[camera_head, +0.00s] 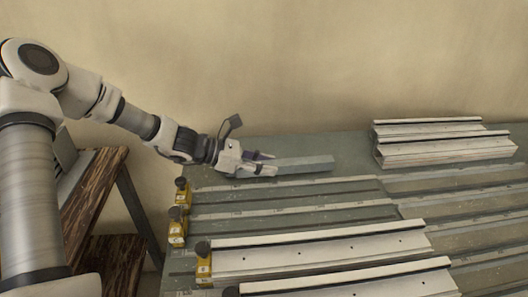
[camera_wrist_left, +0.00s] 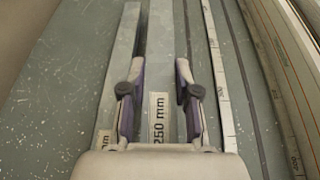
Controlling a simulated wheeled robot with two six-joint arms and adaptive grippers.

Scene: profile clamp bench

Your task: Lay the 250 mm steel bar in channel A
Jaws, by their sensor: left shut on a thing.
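The steel bar is a long grey bar (camera_head: 308,164) at the back left of the bench. I cannot tell whether the bar touches the bench. Several channels run across the bench, with yellow end stops (camera_head: 181,194) at their left ends. Their letters are too small to read, so I cannot tell which is channel A.
Another grey strip (camera_wrist_left: 120,70) lies left of the bar in the wrist view, partly labelled "mm". White profiles (camera_head: 440,150) sit at the back right of the bench (camera_head: 210,181). Another white profile (camera_head: 310,254) lies in front. A wooden step stool (camera_head: 95,205) stands left.

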